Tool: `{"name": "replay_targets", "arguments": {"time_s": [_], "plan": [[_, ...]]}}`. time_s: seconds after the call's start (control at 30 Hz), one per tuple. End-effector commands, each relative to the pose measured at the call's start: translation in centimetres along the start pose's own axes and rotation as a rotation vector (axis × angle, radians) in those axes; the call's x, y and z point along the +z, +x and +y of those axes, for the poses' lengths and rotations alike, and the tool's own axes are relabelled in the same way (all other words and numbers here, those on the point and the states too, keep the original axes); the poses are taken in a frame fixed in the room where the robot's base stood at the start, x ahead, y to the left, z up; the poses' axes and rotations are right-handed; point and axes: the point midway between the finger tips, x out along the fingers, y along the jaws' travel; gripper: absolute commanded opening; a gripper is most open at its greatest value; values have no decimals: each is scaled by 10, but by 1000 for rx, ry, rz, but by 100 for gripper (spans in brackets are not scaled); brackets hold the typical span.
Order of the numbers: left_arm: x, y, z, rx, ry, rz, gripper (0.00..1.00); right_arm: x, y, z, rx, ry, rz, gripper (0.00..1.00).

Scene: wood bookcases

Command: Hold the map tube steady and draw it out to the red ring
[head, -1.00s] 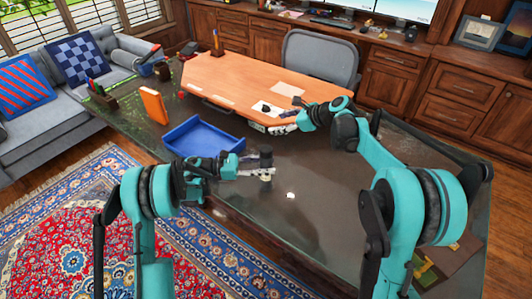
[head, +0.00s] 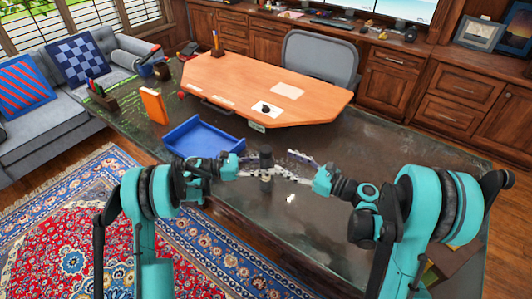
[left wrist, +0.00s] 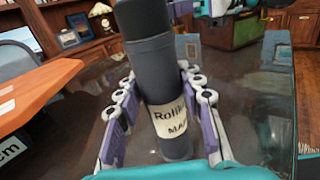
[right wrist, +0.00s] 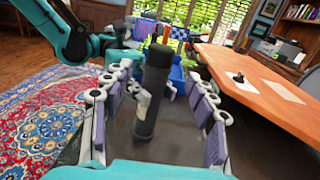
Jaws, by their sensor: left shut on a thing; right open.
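The map tube (head: 266,153) is a dark grey cylinder with a black upper end, standing upright over the dark glossy desk top. In the left wrist view the tube (left wrist: 155,65) carries a cream label with partly hidden lettering. My left gripper (head: 262,170) is shut on the tube, its fingers on both sides near the label. My right gripper (head: 292,160) is open and faces the tube from the right. In the right wrist view the tube (right wrist: 153,85) appears between its spread fingers; I cannot tell whether they touch. No red ring shows.
A blue tray (head: 232,143) lies behind my left gripper, with an orange book (head: 154,106) beyond it. A small white object (head: 290,198) lies in front of the tube. The glossy desk top around it is mostly clear.

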Motion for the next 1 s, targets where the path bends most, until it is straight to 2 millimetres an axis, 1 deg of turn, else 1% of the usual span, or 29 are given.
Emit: {"name": "replay_targets", "arguments": {"time_s": [0.03, 0.2, 0.3, 0.4, 0.6, 0.83, 0.87, 0.9, 0.97, 1.0], "plan": [[0, 0, 0, 0, 0, 0, 3, 0, 12, 1, 4, 0, 0, 57], [0, 0, 0, 0, 0, 0, 3, 0, 48, 1, 5, 0, 1, 57], [0, 0, 0, 0, 0, 0, 3, 0, 64, 1, 3, 0, 1, 57], [0, 0, 0, 0, 0, 0, 3, 0, 76, 1, 3, 0, 1, 57], [0, 0, 0, 0, 0, 0, 3, 0, 86, 0, 0, 0, 1, 57], [0, 0, 0, 0, 0, 0, 3, 0, 87, 0, 0, 0, 2, 57], [0, 0, 0, 0, 0, 0, 3, 0, 87, 0, 0, 0, 2, 49], [0, 0, 0, 0, 0, 0, 3, 0, 87, 0, 0, 0, 2, 39], [0, 0, 0, 0, 0, 0, 3, 0, 86, 0, 0, 0, 2, 23], [0, 0, 0, 0, 0, 0, 3, 0, 86, 0, -1, 0, 2, 12]]}}
